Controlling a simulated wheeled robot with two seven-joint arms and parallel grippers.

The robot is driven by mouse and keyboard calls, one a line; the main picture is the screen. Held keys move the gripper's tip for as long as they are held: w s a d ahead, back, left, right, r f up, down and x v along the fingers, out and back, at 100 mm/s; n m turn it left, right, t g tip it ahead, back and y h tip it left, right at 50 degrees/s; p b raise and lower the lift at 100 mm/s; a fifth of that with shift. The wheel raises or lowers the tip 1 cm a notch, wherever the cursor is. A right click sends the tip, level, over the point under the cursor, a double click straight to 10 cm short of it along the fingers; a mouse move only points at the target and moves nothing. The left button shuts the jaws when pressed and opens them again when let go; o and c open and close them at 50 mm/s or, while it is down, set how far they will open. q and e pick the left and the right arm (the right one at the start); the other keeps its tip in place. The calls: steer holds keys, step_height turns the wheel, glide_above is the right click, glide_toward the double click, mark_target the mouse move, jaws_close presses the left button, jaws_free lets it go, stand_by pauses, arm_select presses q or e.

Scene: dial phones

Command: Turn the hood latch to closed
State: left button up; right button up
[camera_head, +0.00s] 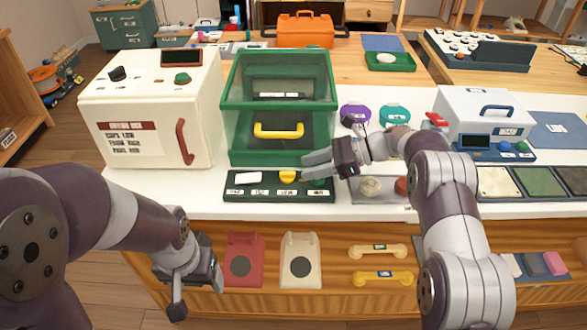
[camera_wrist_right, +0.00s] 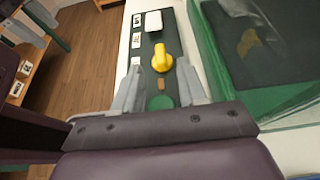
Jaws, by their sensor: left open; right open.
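A green-framed clear hood (camera_head: 280,72) with a yellow handle (camera_head: 279,131) stands on the white counter. In front of it lies a dark green panel (camera_head: 236,191) with a white block (camera_head: 248,178) and a yellow latch knob (camera_head: 288,176). My right gripper (camera_head: 308,166) is open and empty over the panel's right part. In the right wrist view the knob (camera_wrist_right: 161,58) stands just ahead of and between the open fingertips (camera_wrist_right: 160,76), with no clear contact. A green round button (camera_wrist_right: 160,102) lies between the fingers. My left gripper (camera_head: 196,293) is open and empty, low in front of the counter.
A white cabinet (camera_head: 150,105) with a red handle stands left of the hood. A grey tray (camera_head: 352,190) is under my right forearm. A white case (camera_head: 485,110) stands at the right.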

mark_target(294, 172)
steer(key=shift+x, duration=2.25)
steer(key=c, duration=0.8)
steer(key=shift+o, duration=0.2)
